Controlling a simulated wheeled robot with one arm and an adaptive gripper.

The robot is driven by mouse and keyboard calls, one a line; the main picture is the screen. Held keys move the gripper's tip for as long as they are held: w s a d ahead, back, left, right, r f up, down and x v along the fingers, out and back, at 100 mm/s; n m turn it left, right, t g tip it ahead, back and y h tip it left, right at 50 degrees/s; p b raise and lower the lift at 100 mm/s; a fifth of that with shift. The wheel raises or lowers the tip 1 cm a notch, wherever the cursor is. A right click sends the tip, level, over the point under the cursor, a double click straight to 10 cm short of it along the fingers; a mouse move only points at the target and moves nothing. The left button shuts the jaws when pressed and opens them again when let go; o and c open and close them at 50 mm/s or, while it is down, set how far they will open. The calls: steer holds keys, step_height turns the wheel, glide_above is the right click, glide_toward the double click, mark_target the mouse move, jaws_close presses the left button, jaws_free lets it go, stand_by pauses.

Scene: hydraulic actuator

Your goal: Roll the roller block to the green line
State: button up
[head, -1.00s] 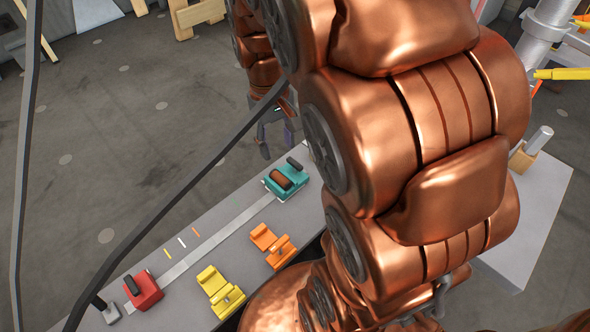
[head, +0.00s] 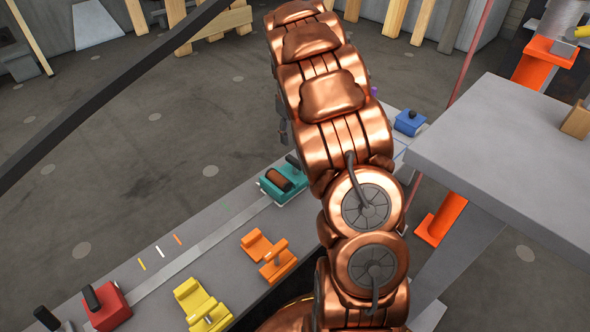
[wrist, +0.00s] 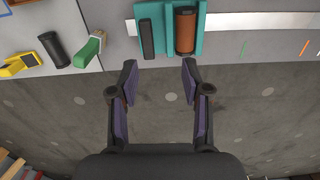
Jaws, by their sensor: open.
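The roller block is a teal block (head: 268,187) with a brown roller and a black handle, sitting on the long grey bench at the far end of a pale track. It also shows at the top of the wrist view (wrist: 158,12). The green line (wrist: 243,48) is a short, faint mark on the bench to the right of the block in the wrist view; it is barely visible in the head view (head: 225,206). My gripper (wrist: 159,68) is open and empty, its fingertips just short of the block's near edge, apart from it. My arm hides most of the gripper in the head view.
Orange (head: 178,239), white (head: 159,251) and yellow (head: 141,264) lines lie along the track. A red block (head: 112,310), yellow fixture (head: 205,309) and orange fixture (head: 270,256) share the bench. A blue block (head: 408,123) sits beyond. A grey table (head: 500,130) stands right.

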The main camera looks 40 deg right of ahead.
steer(key=b, duration=0.2)
glide_above(295, 160)
step_height(295, 160, down, 5)
steer(key=shift+f, duration=0.1)
steer(key=shift+f+b, duration=1.05)
steer(key=shift+f, duration=2.85)
jaws_close()
